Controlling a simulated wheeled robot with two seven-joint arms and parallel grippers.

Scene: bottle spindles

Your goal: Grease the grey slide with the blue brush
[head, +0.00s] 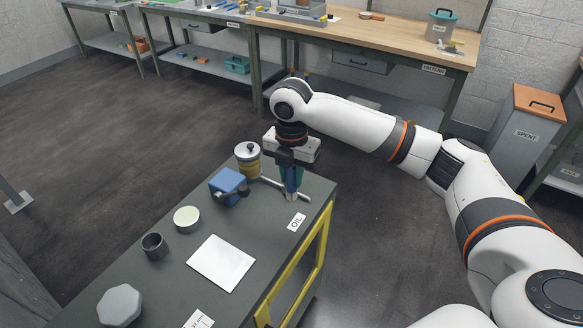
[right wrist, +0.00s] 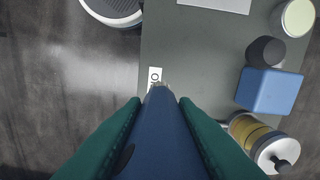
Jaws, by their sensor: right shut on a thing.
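My right gripper (head: 292,168) points down over the far right part of the dark cart top, near the OIL label (head: 297,221). It is shut on the blue brush (head: 291,180), which hangs upright with its pale tip low over or at the cart top; I cannot tell if it touches. In the right wrist view the brush's blue handle (right wrist: 160,130) lies between the teal fingers (right wrist: 158,125). I cannot make out a grey slide for certain in either view. My left gripper is not in view.
The cart top (head: 262,222) holds a yellowish jar (head: 247,160), a blue block (head: 227,184), a round tin (head: 186,217), a dark cup (head: 154,246), a white sheet (head: 220,262) and a grey octagonal piece (head: 119,304). A wooden bench (head: 400,42) stands behind, a SPENT bin (head: 525,130) at right.

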